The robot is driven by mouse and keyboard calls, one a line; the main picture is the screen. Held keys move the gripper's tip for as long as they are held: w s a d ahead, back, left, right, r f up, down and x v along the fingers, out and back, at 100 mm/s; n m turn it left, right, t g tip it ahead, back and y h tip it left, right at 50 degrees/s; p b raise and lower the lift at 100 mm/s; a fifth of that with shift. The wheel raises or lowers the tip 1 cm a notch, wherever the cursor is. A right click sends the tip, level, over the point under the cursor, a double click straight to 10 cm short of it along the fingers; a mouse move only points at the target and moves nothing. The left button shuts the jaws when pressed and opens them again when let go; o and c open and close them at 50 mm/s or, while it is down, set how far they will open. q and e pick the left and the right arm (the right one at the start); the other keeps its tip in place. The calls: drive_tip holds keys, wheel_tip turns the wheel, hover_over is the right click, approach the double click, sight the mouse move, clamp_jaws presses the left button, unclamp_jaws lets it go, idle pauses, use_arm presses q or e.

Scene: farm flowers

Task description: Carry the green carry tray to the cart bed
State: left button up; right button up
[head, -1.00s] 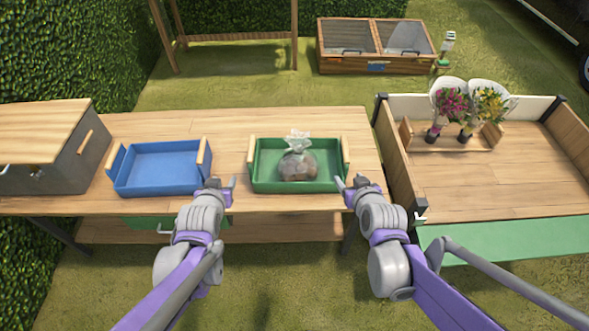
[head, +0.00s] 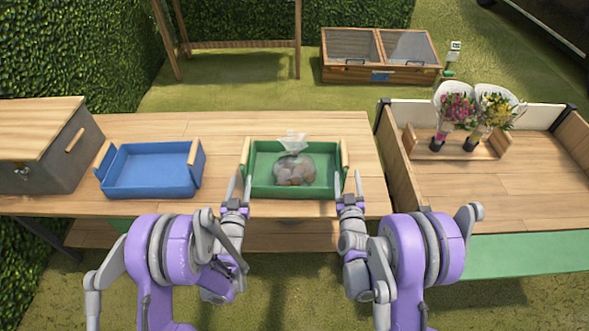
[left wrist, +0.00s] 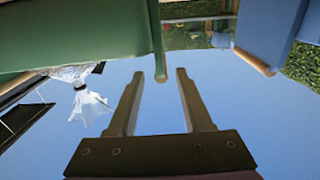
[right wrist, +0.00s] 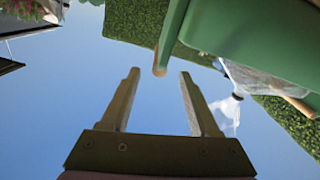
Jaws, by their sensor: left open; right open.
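The green carry tray (head: 292,192) sits on the wooden table, with a clear bag of brown round items (head: 294,170) inside. It has a wooden handle bar at each end, left (head: 245,153) and right (head: 344,153). My left gripper (head: 239,188) is open at the tray's front left corner; in the left wrist view the handle's near end shows just beyond the gap between its fingertips (left wrist: 160,74). My right gripper (head: 349,184) is open at the front right corner, with that handle's end likewise before its fingertips (right wrist: 157,76). The cart bed (head: 510,190) is to the right.
A blue tray (head: 150,172) stands left of the green one, and a grey box with a wooden lid (head: 40,130) at the far left. A wooden holder (head: 455,150) with two wrapped bouquets stands at the cart's back left. The cart's front and right are clear.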

sight(245, 158)
use_arm(q)
drive_tip(key=w, duration=1)
drive_tip(key=shift+w+d, duration=0.25)
drive_tip(key=shift+w, duration=0.15)
use_arm(e)
drive_tip(key=w, duration=1)
drive_tip(key=shift+w+d, duration=0.25)
drive_tip(key=shift+w, duration=0.15)
use_arm(q)
drive_tip(key=shift+c, duration=0.2)
use_arm(e)
drive_tip(key=shift+c, duration=0.2)
use_arm(q)
drive_tip(key=c, duration=0.7)
use_arm(e)
drive_tip(key=c, duration=0.7)
use_arm(q)
clamp_jaws()
use_arm(e)
clamp_jaws()
